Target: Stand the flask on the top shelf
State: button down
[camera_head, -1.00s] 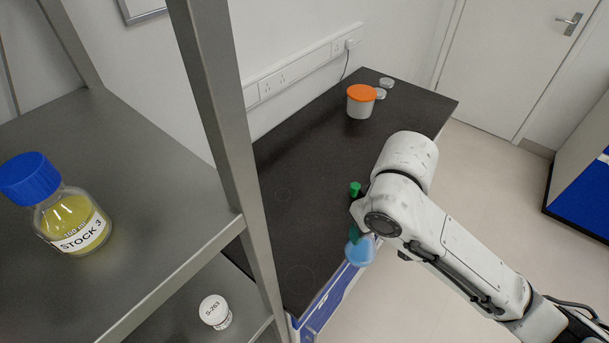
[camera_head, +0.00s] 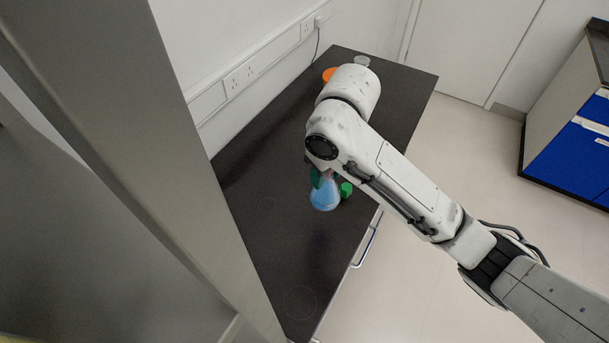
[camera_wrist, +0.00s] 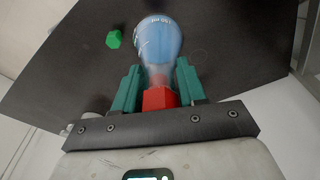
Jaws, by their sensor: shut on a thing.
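The flask (camera_head: 324,197) is a cone-shaped clear vessel with blue contents. It hangs below my gripper (camera_head: 317,177) over the black bench in the head view. In the wrist view the flask (camera_wrist: 158,42) extends away from between the two green fingers of my gripper (camera_wrist: 158,78), which are shut on its neck. A red part, apparently its stopper (camera_wrist: 158,98), sits between the fingers close to the palm. The grey metal shelf (camera_head: 75,245) fills the left of the head view, behind a wide upright post. Most of its top is out of frame.
The shelf post (camera_head: 150,130) stands between the shelf and the black bench (camera_head: 270,230). An orange-lidded tub (camera_head: 329,74) is at the far end, partly hidden by my arm. The near bench is clear.

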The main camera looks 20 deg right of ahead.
jog(key=shift+w+f+b, duration=1.45)
jog(key=shift+f+b, duration=0.1)
jog(key=shift+f, duration=0.2)
jog(key=shift+w+f+b, duration=1.45)
jog(key=shift+f+b, duration=0.1)
jog(key=shift+f, duration=0.25)
jog(key=shift+w+f+b, duration=1.45)
jog(key=shift+f+b, duration=0.1)
jog(key=shift+f, duration=0.2)
jog(key=shift+f, duration=0.1)
jog(key=c, duration=0.6)
grip_release()
jog(key=r+p, duration=0.2)
jog(key=r, duration=0.2)
jog(key=s+r+p, duration=0.1)
jog(key=r+p, duration=0.1)
jog(key=r, duration=0.2)
jog(key=r+p, duration=0.3)
jog(key=r, duration=0.1)
jog(key=shift+s+d, duration=0.15)
jog(key=shift+s, duration=0.2)
